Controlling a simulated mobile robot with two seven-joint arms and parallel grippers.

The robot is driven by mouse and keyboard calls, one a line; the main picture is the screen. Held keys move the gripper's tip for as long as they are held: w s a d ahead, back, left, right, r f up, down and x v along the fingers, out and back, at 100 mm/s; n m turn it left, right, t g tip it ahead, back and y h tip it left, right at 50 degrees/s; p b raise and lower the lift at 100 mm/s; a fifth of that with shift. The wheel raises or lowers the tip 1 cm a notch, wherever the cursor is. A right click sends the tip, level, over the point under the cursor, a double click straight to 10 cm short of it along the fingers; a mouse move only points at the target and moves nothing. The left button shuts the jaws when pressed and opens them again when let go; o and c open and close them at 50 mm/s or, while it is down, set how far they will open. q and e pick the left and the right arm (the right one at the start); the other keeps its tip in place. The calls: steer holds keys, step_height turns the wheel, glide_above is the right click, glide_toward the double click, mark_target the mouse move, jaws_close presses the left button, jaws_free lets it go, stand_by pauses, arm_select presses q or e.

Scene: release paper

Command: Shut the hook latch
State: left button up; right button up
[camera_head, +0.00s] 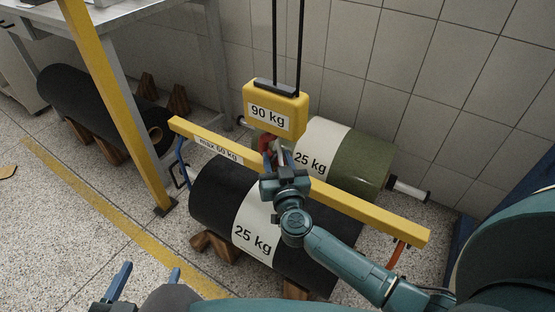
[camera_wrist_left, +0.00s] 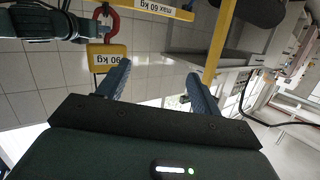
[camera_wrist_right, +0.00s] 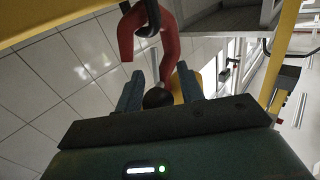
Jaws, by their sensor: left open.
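The red hook (camera_head: 267,144) hangs below the yellow 90 kg block (camera_head: 275,108), above the yellow lifting beam (camera_head: 340,198). In the right wrist view the red hook (camera_wrist_right: 172,45) is close up, with a dark ring (camera_wrist_right: 149,18) inside its bend. My right gripper (camera_head: 275,153) is at the hook. I cannot clearly make out the latch itself. My left gripper (camera_head: 146,277) is open and empty, well away from the hook (camera_wrist_left: 113,18).
A yellow post (camera_head: 117,100), another dark roll (camera_head: 90,97) and a table (camera_head: 75,20) are at the left. The tiled wall is close behind.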

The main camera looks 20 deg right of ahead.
jaws_close()
stand_by(0.4)
